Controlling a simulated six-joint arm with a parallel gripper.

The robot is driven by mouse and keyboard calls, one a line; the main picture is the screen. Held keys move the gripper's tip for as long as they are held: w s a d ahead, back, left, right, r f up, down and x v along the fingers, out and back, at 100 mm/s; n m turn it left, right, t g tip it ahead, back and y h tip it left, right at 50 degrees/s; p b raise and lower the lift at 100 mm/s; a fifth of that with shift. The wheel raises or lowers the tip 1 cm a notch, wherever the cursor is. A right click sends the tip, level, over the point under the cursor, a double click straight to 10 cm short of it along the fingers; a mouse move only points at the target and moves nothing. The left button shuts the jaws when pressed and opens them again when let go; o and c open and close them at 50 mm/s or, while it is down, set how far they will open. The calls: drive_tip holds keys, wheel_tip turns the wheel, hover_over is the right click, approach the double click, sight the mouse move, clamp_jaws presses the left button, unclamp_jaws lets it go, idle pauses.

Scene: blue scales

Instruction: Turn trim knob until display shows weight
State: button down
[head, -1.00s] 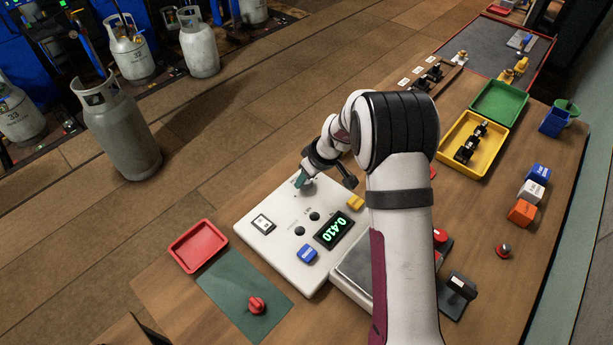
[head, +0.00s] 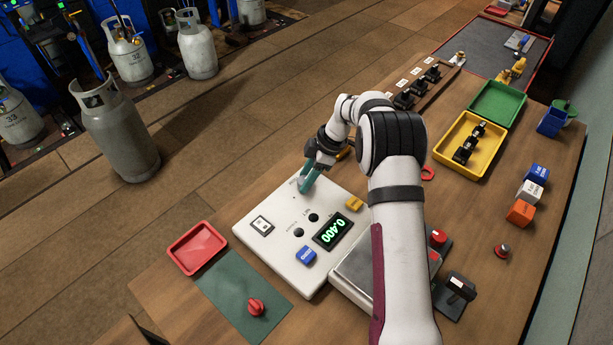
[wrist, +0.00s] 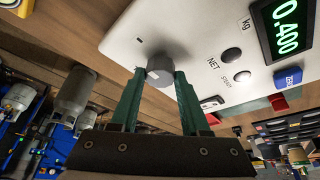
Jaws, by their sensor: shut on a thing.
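The trim knob (wrist: 160,68) is a grey round knob on the white scale panel (head: 262,252). My gripper (wrist: 160,75) is shut on the knob, with one green finger on each side of it. In the head view my gripper (head: 306,182) is at the panel's far edge and mostly hides the knob. The display (head: 332,231) shows 0.400 in green digits. The display also appears in the wrist view (wrist: 284,28), with the same reading. The weighing plate (head: 352,262) is partly hidden by my arm, so what lies on it cannot be fully seen.
A red tray (head: 198,247) and a red knob on a green mat (head: 230,290) are at left. Yellow (head: 449,148) and green (head: 479,105) trays stand at right.

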drive_tip(key=shift+d+f+n+g, duration=0.1)
drive_tip(key=shift+n+g, duration=0.2)
drive_tip(key=shift+n, duration=0.3)
drive_tip(key=shift+c, duration=1.9)
unclamp_jaws()
drive_tip(key=v, duration=1.5)
drive_tip(key=shift+r, duration=0.45)
